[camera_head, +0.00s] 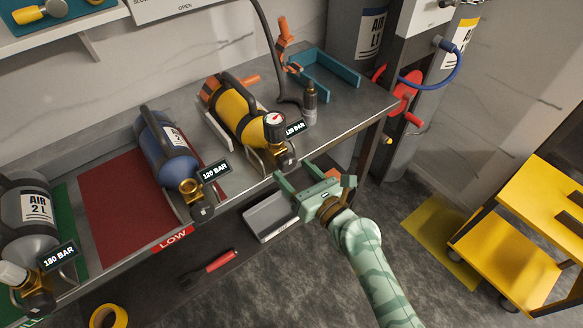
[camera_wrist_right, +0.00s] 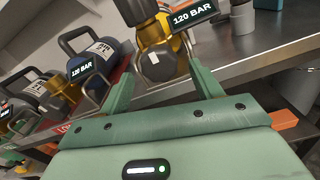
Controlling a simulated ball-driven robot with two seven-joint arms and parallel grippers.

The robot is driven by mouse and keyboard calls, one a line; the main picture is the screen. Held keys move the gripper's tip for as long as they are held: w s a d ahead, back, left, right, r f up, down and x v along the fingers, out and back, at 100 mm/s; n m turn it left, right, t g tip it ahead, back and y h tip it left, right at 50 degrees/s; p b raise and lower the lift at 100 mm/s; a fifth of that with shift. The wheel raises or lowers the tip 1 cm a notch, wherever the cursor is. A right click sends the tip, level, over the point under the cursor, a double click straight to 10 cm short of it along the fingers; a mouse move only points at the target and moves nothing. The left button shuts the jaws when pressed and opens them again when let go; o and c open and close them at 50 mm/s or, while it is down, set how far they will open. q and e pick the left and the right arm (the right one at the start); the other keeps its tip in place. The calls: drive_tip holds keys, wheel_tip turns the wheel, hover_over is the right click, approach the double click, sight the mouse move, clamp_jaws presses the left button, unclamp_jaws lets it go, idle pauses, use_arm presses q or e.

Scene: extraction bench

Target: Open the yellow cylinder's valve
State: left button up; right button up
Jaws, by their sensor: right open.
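The yellow cylinder (camera_head: 240,115) lies in a cradle on the grey bench, its valve end towards the bench's front edge. Its brass valve (camera_head: 281,147) carries a dark knob (camera_head: 288,163), a round gauge (camera_head: 274,119) and a 120 BAR tag. My right gripper (camera_head: 293,177) is open and empty just off the front edge, close to the knob. In the right wrist view the dark knob (camera_wrist_right: 160,66) appears between the two green fingers, beyond their tips; I cannot tell whether they touch it. My left gripper is not in view.
A blue cylinder (camera_head: 165,145) on a red mat (camera_head: 110,205) and a grey cylinder (camera_head: 33,210) lie to the left. A yellow cart (camera_head: 520,240) is at far right.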

drive_tip(key=shift+x, duration=1.05)
drive_tip(key=c, duration=1)
